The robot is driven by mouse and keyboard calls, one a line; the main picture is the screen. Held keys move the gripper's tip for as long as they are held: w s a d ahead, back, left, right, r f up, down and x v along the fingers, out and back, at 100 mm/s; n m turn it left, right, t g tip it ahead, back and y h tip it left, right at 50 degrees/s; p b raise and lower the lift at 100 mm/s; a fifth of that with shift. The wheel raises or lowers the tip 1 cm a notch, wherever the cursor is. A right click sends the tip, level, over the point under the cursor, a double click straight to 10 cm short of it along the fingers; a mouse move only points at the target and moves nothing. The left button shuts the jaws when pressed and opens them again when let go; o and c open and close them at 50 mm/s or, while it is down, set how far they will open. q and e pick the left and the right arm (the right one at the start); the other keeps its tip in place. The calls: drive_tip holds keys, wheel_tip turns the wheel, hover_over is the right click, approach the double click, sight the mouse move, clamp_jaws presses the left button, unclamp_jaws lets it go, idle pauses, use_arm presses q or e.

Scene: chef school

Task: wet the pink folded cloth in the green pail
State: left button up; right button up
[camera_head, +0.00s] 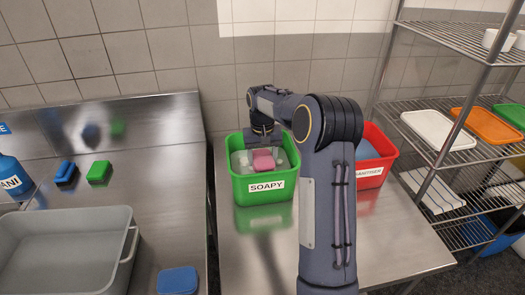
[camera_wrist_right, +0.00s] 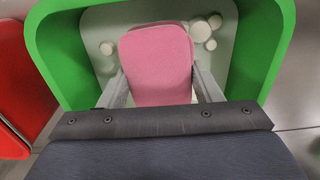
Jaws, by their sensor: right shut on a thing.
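The green pail (camera_head: 263,187), labelled SOAPY, stands on the steel table and holds pale liquid with foam bubbles. The pink folded cloth (camera_head: 263,160) is inside the pail's opening. My right gripper (camera_wrist_right: 160,88) is shut on the cloth (camera_wrist_right: 158,55), with one finger on each side of it. In the right wrist view the pail's green wall (camera_wrist_right: 62,60) surrounds the cloth, with the liquid behind it. I cannot tell whether the cloth touches the liquid. My left gripper is not in view.
A red pail (camera_head: 378,160) stands right of the green one, partly behind my right arm. A grey tub (camera_head: 125,262), a blue cloth (camera_head: 178,280) and a green sponge (camera_head: 99,171) are on the left counter. A wire rack (camera_head: 450,105) with trays stands at right.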

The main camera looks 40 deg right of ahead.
wheel_tip(320, 180, down, 4)
drive_tip(key=shift+r+b, duration=0.1)
drive_tip(key=shift+b, duration=0.55)
drive_tip(key=shift+f+b, duration=2.25)
drive_tip(key=shift+f, duration=0.7)
drive_tip(key=shift+f+b, duration=0.3)
drive_tip(key=shift+f, duration=0.2)
drive_tip(key=shift+f, duration=0.1)
drive_tip(key=shift+r+p, duration=2.85)
drive_tip(key=shift+r, duration=0.75)
